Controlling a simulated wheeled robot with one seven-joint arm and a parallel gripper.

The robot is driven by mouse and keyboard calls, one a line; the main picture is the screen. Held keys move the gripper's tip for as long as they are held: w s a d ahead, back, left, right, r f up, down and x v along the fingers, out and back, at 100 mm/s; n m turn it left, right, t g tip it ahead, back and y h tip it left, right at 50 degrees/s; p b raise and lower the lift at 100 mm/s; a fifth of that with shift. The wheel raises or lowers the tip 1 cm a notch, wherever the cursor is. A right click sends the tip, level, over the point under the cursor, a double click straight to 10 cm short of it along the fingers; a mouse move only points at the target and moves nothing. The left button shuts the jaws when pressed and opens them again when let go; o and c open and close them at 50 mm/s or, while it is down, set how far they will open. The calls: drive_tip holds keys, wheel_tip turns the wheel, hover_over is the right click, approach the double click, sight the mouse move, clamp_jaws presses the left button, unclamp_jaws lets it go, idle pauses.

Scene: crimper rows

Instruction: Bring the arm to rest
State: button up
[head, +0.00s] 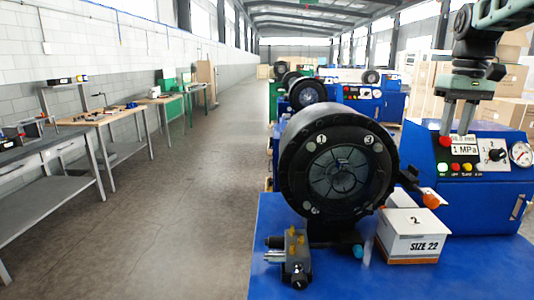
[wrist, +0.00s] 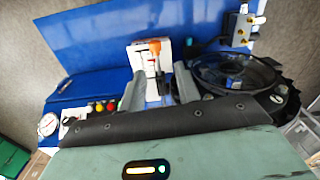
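My gripper (head: 457,130) is at the upper right of the head view, pointing down in front of the control panel of the blue crimper. Its two grey fingers are apart with a gap between them, so it is open. In the wrist view the fingers of my gripper (wrist: 158,88) also stand apart, with nothing held between them. Beyond the gap are a white box (wrist: 145,52) and an orange-tipped tool (wrist: 154,47). In the head view the box (head: 412,243), marked "SIZE 22", sits on the blue machine top, right of the round crimping head (head: 340,170).
A control panel (head: 470,155) with a gauge and coloured buttons stands close to my gripper. A small metal valve block (head: 294,255) sits at the front of the blue top (head: 350,285). Workbenches (head: 100,118) line the left wall, and the aisle floor (head: 190,220) is clear.

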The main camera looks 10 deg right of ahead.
drive_tip(key=s+a+f+n, duration=0.2)
drive_tip(key=a+f, duration=0.2)
drive_tip(key=a, duration=0.6)
drive_tip(key=s+a+f+n, duration=0.15)
drive_tip(key=a+f, duration=0.25)
drive_tip(key=a, duration=0.5)
drive_tip(key=s+a+f+n, duration=0.2)
drive_tip(key=a+f, duration=0.2)
drive_tip(key=a, duration=0.6)
drive_tip(key=s+a+f+n, duration=0.1)
drive_tip(key=s+a+f, duration=0.2)
drive_tip(key=s, duration=0.3)
drive_tip(key=s+a+f+n+b, duration=0.1)
drive_tip(key=s+a+f, duration=0.2)
drive_tip(key=s, duration=0.3)
drive_tip(key=s+a+f+n, duration=0.2)
drive_tip(key=s+a+f, duration=0.1)
drive_tip(key=s, duration=0.4)
drive_tip(key=shift+a+f+b, duration=0.25)
drive_tip(key=shift+f+b, duration=0.05)
drive_tip(key=shift+f, duration=0.3)
